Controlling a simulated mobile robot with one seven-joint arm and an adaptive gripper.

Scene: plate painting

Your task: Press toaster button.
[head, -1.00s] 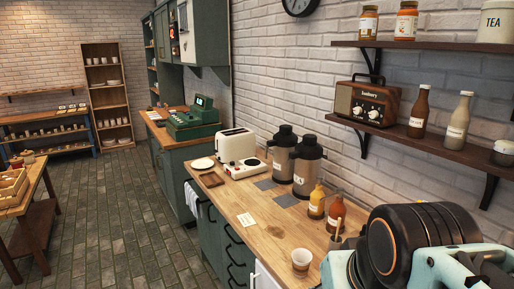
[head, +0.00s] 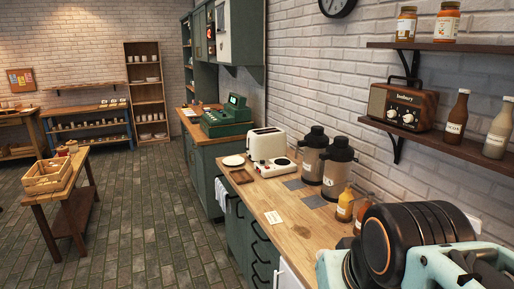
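A cream toaster (head: 266,144) stands on the wooden counter (head: 292,232), toward its far end. A low white unit with a red spot and round knobs (head: 273,167) sits against its front; I cannot tell which part is the toaster button. My arm, pale teal with black round joints, fills the lower right corner of the head view, well apart from the toaster. The gripper's fingers do not show.
Two dark dispensers (head: 337,168) stand right of the toaster, with sauce bottles (head: 345,203) nearer me. A white plate (head: 233,160) and a brown board (head: 241,176) lie left of it. A green cash register (head: 226,118) stands behind.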

